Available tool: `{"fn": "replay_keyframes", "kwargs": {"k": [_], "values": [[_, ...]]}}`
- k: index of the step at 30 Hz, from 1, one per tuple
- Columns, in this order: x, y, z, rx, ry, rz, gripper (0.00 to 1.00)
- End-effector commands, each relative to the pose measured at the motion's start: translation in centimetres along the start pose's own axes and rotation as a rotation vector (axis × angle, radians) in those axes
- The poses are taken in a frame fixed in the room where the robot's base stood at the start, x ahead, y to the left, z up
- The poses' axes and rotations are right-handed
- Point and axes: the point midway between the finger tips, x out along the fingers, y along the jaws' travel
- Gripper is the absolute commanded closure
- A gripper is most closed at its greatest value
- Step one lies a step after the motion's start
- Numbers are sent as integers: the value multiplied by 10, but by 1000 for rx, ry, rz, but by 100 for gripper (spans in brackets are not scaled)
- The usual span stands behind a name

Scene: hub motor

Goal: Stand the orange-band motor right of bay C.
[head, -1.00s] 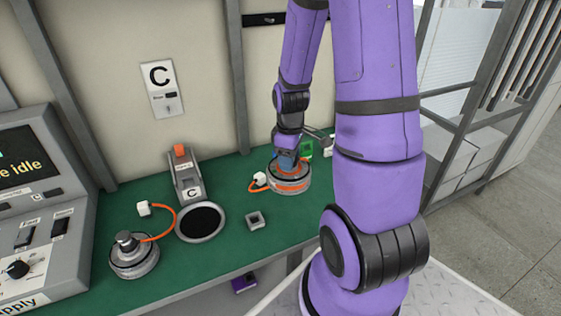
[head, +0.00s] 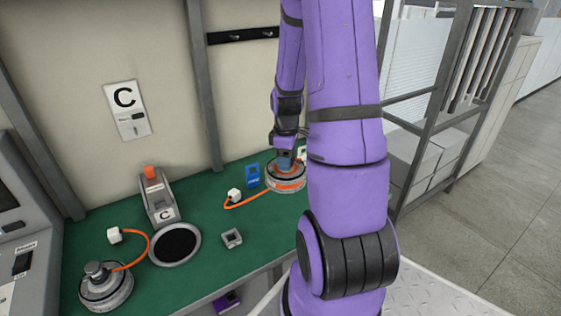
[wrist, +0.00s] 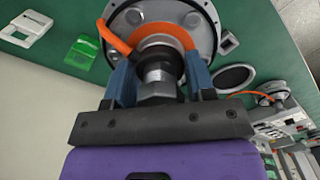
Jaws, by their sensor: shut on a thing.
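The orange-band motor (head: 286,184) is a round grey hub with an orange ring, at the right part of the green bench in the head view. It looks upright; I cannot tell whether its base touches the bench. My gripper (head: 285,160) is shut on its top post; in the wrist view, the blue fingers (wrist: 159,82) flank the post of the motor (wrist: 205,12). Its orange cable runs left to a white plug (head: 234,195). Bay C (head: 175,243) is a dark round pad with a grey rim, left of the motor, with a grey, orange-tipped clamp (head: 158,199) behind it.
Another motor (head: 105,287) stands left of bay C, its cable ending in a white plug (head: 114,235). A small grey square socket (head: 232,238) lies between bay C and my motor. A blue block (head: 253,176) stands behind the cable. A green block (wrist: 83,53) shows in the wrist view.

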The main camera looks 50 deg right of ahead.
Motion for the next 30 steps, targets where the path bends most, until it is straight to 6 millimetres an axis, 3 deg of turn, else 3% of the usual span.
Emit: {"fn": "replay_keyframes", "kwargs": {"k": [19, 30], "values": [[2, 5, 3, 0, 1, 2, 100], [32, 5, 3, 0, 0, 0, 100]]}}
